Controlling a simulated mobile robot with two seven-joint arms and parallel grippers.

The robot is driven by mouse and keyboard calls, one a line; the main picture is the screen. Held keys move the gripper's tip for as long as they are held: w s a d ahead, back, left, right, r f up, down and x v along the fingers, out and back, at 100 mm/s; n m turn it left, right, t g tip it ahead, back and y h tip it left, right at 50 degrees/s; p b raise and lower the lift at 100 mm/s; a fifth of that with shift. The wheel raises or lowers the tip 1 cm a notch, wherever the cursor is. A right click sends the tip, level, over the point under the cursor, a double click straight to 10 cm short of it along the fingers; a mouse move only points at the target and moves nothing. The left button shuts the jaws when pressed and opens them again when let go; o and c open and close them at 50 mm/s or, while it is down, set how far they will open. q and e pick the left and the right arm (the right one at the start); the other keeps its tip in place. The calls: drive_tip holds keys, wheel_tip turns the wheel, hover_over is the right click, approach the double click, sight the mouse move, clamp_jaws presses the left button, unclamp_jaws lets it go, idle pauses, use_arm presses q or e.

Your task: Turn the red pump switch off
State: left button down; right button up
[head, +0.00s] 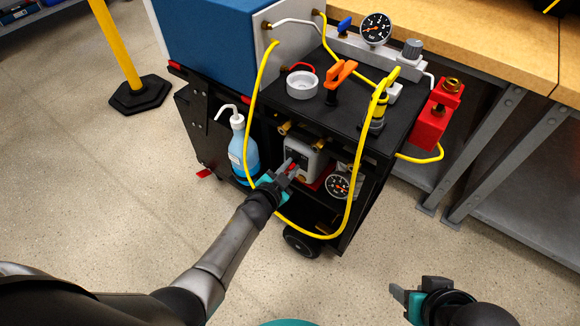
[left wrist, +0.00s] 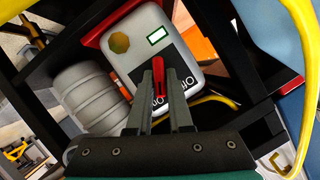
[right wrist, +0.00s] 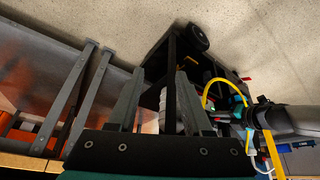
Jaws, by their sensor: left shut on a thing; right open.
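The pump is a grey box (head: 305,152) on the cart's lower shelf, also in the left wrist view (left wrist: 140,30). The red pump switch (left wrist: 159,74) is a slim lever on its dark lower panel, with small white markings beside it. My left gripper (head: 289,168) reaches into the cart in front of the pump. In the left wrist view its fingers are closed around the red lever, hiding its lower part. My right gripper (head: 412,290) is open and empty, away from the cart near the bottom edge.
A yellow hose (head: 253,105) loops down in front of the shelf close to my left gripper. A blue bottle (head: 243,150) stands left of the pump, and a gauge (head: 338,186) right of it. A workbench (head: 490,50) stands at the right. The floor in front is clear.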

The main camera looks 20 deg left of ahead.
use_arm(q)
drive_tip(key=n+p, duration=0.1)
drive_tip(key=n+g+h+p, duration=0.1)
drive_tip(key=p, duration=0.1)
drive_tip(key=shift+a+r+n, duration=0.1)
drive_tip(key=shift+a+n, duration=0.15)
drive_tip(key=shift+n, duration=0.15)
drive_tip(key=shift+a+n+h+p, duration=0.1)
drive_tip(key=shift+n+h+p, duration=0.35)
drive_tip(key=shift+n+h, duration=0.2)
drive_tip(key=shift+w+n+h, duration=0.1)
drive_tip(key=shift+n+h, duration=0.45)
drive_tip(key=shift+n, duration=0.3)
drive_tip(key=shift+a+f+n+g+h+b, duration=0.2)
drive_tip(key=shift+n+g+h+b, duration=0.1)
drive_tip(key=shift+n+h+b, duration=0.45)
drive_tip(key=shift+n+h, duration=0.25)
drive_tip(key=shift+n, duration=0.2)
use_arm(e)
drive_tip(key=shift+g, duration=0.4)
drive_tip(key=shift+w+f, duration=0.1)
drive_tip(key=shift+f, duration=2.25)
use_arm(q)
drive_tip(key=shift+d, duration=0.1)
drive_tip(key=c, duration=0.9)
unclamp_jaws()
